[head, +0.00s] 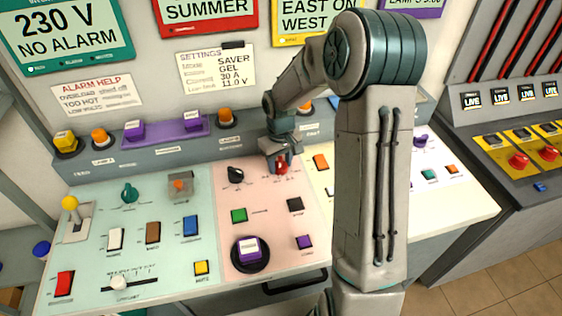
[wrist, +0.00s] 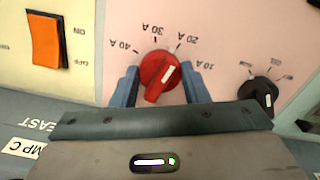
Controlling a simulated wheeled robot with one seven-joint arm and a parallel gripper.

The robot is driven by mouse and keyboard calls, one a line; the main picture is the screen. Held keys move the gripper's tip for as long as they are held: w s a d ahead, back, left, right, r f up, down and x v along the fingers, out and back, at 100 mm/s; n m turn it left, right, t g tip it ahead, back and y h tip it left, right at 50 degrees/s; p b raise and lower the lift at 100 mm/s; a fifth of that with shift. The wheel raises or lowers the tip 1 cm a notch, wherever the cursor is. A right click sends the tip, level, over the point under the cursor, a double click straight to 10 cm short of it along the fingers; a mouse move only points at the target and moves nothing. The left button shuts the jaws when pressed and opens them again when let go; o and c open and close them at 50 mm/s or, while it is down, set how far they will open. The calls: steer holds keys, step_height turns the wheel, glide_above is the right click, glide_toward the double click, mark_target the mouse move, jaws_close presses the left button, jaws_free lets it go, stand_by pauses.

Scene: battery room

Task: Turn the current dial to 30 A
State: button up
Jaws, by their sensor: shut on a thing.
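The red current dial (wrist: 158,72) sits on the pink panel, with 10 A, 20 A, 30 A and 40 A printed around it, upside down in the wrist view. Its white pointer line leans up and right, toward the 20 A mark. My gripper (wrist: 163,84) has one finger on each side of the dial and is shut on it. In the head view my gripper (head: 279,162) is over the dial (head: 281,168), which is partly hidden by it.
A black knob (head: 235,175) is close by on the same pink panel. An orange rocker switch (head: 320,162) is on the cream panel to the right. A settings card (head: 216,68) on the wall reads Current 30 A. Green and black buttons sit in front.

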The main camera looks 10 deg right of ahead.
mark_target(280, 162)
steer(key=n, duration=0.4)
steer(key=shift+r, duration=0.1)
steer(key=shift+n+p, duration=0.55)
steer(key=shift+n, duration=1.05)
steer(key=o, duration=1)
step_height(280, 162, up, 14)
steer(key=shift+f+b, duration=0.1)
steer(key=shift+b, duration=0.45)
